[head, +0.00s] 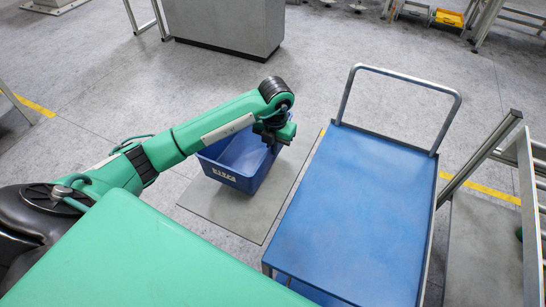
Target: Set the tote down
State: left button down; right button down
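The blue tote (232,176) is over a grey floor plate, left of the blue cart. It is open at the top, looks empty inside as far as I can see, and has a white label on its near side. My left gripper (274,143) points down at the tote's far right rim and overlaps it. Its fingertips are small and partly hidden, so I cannot tell whether they are closed on the rim. I cannot tell whether the tote's base touches the plate. My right gripper is not in view.
A blue flat cart (350,215) with a grey push handle (408,78) stands close on the right. A metal frame (528,200) is at the far right. A grey cabinet (228,22) stands behind. The grey floor plate (238,222) has bare room in front of the tote.

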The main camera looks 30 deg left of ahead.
aim_at(273, 161)
pick_arm(q)
notch_tip(273, 161, down, 2)
jog(key=shift+f, duration=0.1)
notch_tip(273, 161, down, 3)
jog(key=shift+f+p, duration=0.15)
jog(key=shift+p, duration=0.2)
jog(key=shift+f, duration=0.15)
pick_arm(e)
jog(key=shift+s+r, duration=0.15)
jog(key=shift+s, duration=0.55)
pick_arm(q)
jog(key=shift+f, duration=0.1)
jog(key=c, duration=1.6)
grip_release()
jog(key=shift+c, duration=0.2)
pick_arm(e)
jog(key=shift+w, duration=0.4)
